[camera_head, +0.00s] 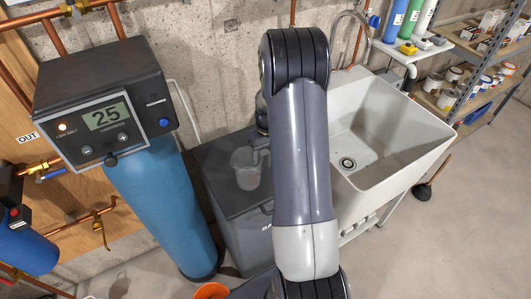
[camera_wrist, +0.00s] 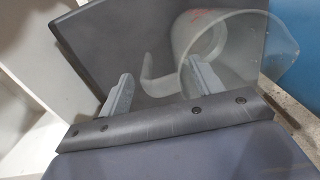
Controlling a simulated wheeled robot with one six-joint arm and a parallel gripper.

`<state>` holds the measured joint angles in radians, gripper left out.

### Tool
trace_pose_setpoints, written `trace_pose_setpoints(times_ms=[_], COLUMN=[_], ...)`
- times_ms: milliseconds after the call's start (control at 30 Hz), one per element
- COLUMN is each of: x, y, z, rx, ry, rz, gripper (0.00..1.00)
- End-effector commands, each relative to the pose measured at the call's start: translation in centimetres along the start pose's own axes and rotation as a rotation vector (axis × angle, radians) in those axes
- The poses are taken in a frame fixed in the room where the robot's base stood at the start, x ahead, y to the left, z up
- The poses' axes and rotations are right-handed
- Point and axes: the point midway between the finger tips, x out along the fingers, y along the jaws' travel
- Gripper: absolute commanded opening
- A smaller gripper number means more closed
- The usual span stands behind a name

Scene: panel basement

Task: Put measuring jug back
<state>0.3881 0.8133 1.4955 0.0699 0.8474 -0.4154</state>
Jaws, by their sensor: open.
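The measuring jug (camera_head: 246,172) is clear, with red markings, and stands on the lid of the grey salt bin (camera_head: 222,172). In the wrist view the jug (camera_wrist: 222,38) fills the upper right, with its hooked handle (camera_wrist: 147,84) toward my gripper. My gripper (camera_wrist: 162,84) is open; the handle shows in the gap between the two fingers, and the right finger overlaps the jug's body in the picture. I cannot tell whether either finger touches it. In the head view my arm hides most of the gripper, which is right beside the jug.
A blue softener tank (camera_head: 160,205) with a control head reading 25 stands left of the bin. A white utility sink (camera_head: 385,130) is on the right. An orange bucket (camera_head: 212,291) is in front. Shelves (camera_head: 470,75) with cans stand at far right; the floor there is mostly clear.

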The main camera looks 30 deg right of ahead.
Motion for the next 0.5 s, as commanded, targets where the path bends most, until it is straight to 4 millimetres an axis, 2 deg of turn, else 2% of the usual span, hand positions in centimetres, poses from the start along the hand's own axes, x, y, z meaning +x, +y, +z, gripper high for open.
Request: trace_pose_setpoints(times_ms=[267, 367, 500], x=[-0.7, -2.0, -4.9], y=[0.0, 0.0, 0.1], z=[-0.1, -0.1, -0.1], rx=[0.000, 0.000, 0.000], ry=[0.002, 0.005, 0.006], rz=[0.001, 0.002, 0.003], gripper=[0.62, 0.62, 0.62])
